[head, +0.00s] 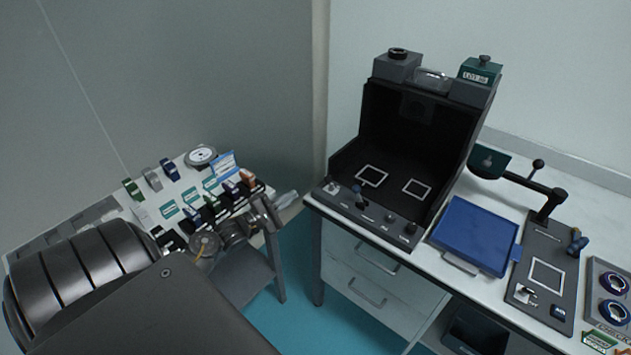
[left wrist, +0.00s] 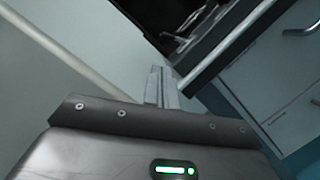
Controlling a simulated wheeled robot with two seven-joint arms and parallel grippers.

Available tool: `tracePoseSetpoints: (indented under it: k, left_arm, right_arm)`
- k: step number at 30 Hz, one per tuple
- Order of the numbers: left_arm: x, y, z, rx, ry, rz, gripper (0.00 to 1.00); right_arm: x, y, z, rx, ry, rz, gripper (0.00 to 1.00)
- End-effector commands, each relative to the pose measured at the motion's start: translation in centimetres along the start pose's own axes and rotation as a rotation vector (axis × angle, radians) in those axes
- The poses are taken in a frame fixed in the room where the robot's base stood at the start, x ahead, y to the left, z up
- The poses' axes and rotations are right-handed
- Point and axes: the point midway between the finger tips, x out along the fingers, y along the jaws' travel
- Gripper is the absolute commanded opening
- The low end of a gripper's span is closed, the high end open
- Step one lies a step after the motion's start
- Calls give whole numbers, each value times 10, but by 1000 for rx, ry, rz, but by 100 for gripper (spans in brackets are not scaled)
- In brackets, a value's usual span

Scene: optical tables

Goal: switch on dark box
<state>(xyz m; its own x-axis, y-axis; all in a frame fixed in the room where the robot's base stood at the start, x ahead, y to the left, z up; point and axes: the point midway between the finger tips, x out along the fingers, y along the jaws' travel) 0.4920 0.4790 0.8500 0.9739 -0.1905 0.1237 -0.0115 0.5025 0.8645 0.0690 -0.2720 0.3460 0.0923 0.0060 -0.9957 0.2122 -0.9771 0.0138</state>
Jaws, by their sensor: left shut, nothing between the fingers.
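The dark box (head: 428,130) is a black open-fronted housing at the left end of the white bench, with two white square outlines on its floor. Its front panel (head: 368,214) carries a small switch at the left end, a blue-topped lever and knobs. Part of the box shows at the top of the left wrist view (left wrist: 172,14). My left gripper (head: 287,199) is shut and empty, to the left of the panel and apart from it. Its closed fingers (left wrist: 161,84) point toward the bench corner in the left wrist view. My right gripper is not in view.
A blue tray (head: 476,236) lies right of the box, beside a lamp-arm station (head: 545,268). A side table (head: 150,215) with several coloured holders stands at left, behind my left arm. The bench's front corner and drawers (head: 362,280) lie close to my gripper.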

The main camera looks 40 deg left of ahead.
Motion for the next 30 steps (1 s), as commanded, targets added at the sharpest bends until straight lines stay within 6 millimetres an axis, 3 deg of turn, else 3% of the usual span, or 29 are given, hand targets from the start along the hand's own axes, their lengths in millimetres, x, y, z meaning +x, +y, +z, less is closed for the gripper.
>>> tracePoseSetpoints:
  k: [8,21,30]
  left_arm:
    - [10,0,0,2,1,0,0]
    - [81,0,0,2,2,0,0]
    - [100,-1,-1,2,3,-1,0]
  right_arm:
    - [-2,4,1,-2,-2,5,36]
    - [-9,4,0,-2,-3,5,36]
    - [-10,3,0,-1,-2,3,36]
